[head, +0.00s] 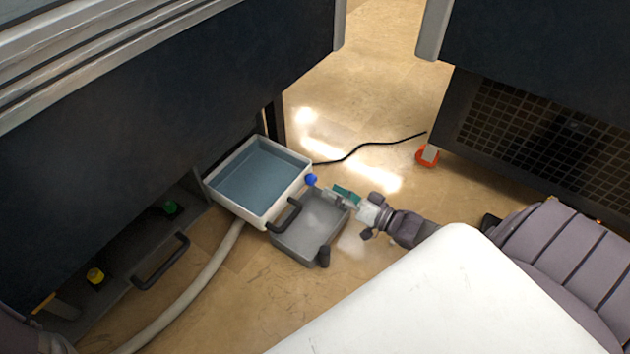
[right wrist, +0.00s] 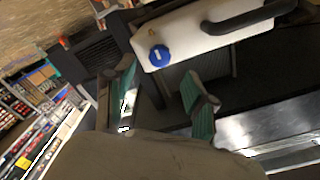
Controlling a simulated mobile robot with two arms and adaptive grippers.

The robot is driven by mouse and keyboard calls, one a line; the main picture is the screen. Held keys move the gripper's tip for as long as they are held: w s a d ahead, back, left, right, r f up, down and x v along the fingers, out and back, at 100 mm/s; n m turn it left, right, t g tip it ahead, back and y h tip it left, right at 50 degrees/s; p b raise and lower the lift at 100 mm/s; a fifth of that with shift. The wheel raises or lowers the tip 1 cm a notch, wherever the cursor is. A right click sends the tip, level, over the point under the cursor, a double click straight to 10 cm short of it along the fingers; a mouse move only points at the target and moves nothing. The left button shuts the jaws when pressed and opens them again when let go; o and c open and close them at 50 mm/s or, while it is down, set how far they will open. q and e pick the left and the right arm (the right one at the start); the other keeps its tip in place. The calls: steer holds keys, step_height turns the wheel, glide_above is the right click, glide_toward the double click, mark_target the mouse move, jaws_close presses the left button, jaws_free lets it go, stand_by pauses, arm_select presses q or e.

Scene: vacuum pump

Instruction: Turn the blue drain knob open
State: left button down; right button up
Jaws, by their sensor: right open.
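The blue drain knob (head: 311,180) sits on the side of a white tank (head: 262,222) filled with bluish liquid. In the right wrist view the knob (right wrist: 159,56) shows face-on, with a pale bar across it, on the tank's white wall (right wrist: 195,40). My right gripper (head: 334,194) reaches in from the right, just short of the knob. Its green-padded fingers (right wrist: 162,92) are apart with nothing between them, and the knob lies beyond the gap between them. My left gripper is not in view.
A grey tray (head: 300,235) lies on the floor below the tank and my right gripper. The tank has a dark handle (head: 286,216). A pale hose (head: 205,278) and a black cable (head: 370,144) run over the floor. Dark cabinets stand left and right.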

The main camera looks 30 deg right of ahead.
mark_target(315, 182)
steer(key=b+x, duration=0.2)
steer(key=x, duration=0.3)
steer(key=shift+f, duration=0.15)
steer(key=shift+w+a+b, duration=0.25)
steer(key=shift+w+b, duration=0.05)
steer(key=shift+w, duration=0.35)
jaws_close()
